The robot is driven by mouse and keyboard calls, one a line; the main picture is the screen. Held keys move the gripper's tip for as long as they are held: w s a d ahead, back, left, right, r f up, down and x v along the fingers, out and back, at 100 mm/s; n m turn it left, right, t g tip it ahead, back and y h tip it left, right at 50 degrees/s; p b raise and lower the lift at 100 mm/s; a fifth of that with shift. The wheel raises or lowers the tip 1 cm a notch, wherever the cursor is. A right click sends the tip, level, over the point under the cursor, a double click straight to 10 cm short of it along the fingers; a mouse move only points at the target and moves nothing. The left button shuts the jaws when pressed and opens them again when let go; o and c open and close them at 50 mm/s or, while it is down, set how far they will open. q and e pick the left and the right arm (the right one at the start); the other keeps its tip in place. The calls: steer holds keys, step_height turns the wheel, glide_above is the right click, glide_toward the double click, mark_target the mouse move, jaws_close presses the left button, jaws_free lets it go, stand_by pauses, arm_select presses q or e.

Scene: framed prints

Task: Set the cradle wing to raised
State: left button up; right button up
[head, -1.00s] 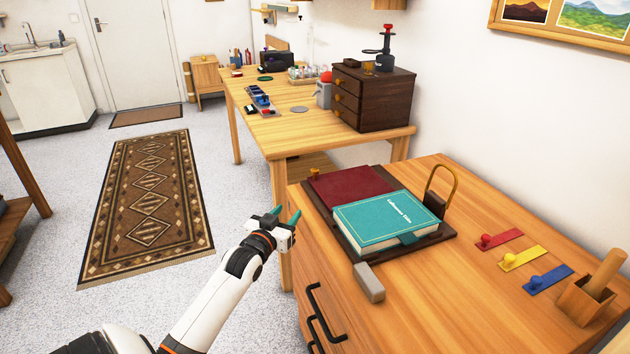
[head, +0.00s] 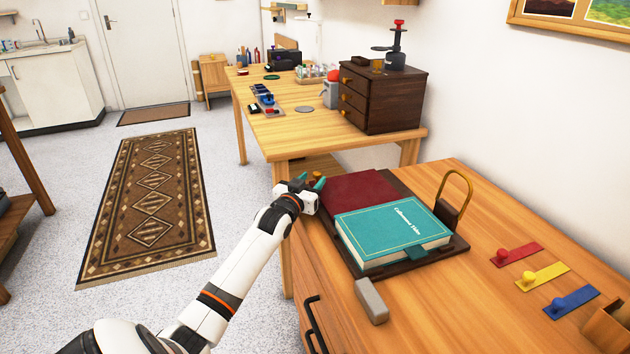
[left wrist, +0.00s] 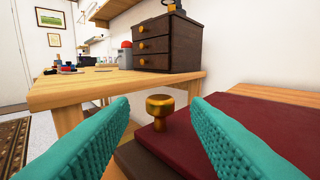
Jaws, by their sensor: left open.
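The book cradle (head: 456,242) lies on the near wooden cabinet, with a teal book (head: 392,232) on it. Its dark red wing (head: 357,187) lies flat on the far left side. A brass knob (left wrist: 160,104) stands at the wing's corner; in the head view it shows small (head: 318,174) behind the fingers. My left gripper (head: 310,182) is open at that corner. In the left wrist view the knob sits between and beyond the teal fingers, with gaps on both sides. A brass hoop (head: 457,188) stands at the cradle's right. My right gripper is out of view.
A grey block (head: 371,300) lies at the cabinet's front edge. Red, yellow and blue knobbed strips (head: 542,277) lie to the right. A wooden table (head: 300,128) with a dark drawer box (head: 395,100) stands behind. Floor is free on the left.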

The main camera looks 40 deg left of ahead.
arm_select(q)
steer(key=shift+x, duration=1.25)
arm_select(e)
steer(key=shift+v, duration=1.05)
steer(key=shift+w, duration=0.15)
arm_select(q)
jaws_close()
